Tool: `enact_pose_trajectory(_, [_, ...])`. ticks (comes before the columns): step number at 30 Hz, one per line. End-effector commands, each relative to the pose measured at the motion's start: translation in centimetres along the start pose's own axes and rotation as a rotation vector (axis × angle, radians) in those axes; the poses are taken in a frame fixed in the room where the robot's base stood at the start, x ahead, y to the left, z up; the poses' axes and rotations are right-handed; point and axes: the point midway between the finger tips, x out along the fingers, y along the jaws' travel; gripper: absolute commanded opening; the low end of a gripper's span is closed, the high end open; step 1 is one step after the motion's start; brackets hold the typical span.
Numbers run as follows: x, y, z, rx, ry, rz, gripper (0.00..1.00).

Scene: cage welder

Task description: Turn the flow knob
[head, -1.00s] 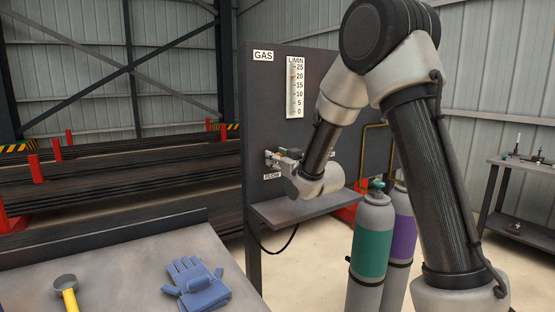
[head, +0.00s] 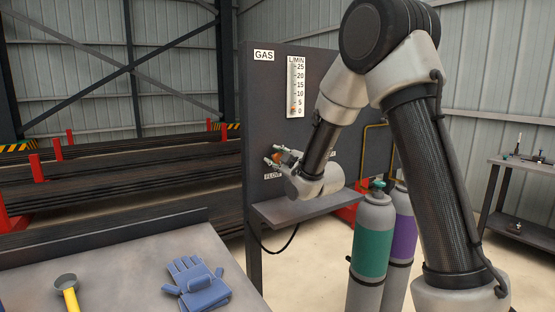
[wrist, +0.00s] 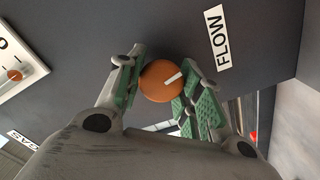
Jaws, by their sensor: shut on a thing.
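The flow knob (wrist: 161,81) is a round orange knob with a white pointer line, on the dark gas panel (head: 262,110) beside the FLOW label (wrist: 217,39). In the wrist view my gripper (wrist: 160,88) has its green-padded fingers on both sides of the knob, shut on it. In the head view my gripper (head: 278,158) is at the panel, with a bit of orange between the fingers. The L/MIN gauge (head: 296,85) above has its orange marker near 0. The FLOW label is partly hidden by my arm in the head view.
A shelf (head: 300,208) juts out below the knob. Gas cylinders, one with a green band (head: 370,245) and one with a purple band (head: 403,235), stand below right. A blue glove (head: 196,285) lies on the bench (head: 110,270) in front.

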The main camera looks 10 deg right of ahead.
Motion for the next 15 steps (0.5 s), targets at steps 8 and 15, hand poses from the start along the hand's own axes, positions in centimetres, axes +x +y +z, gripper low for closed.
enact_pose_trajectory(8, [-0.02, -0.09, 0.03, -0.07, -0.001, -0.001, 0.12])
enact_pose_trajectory(15, [-0.02, -0.11, 0.04, -0.082, -0.001, -0.002, 0.12])
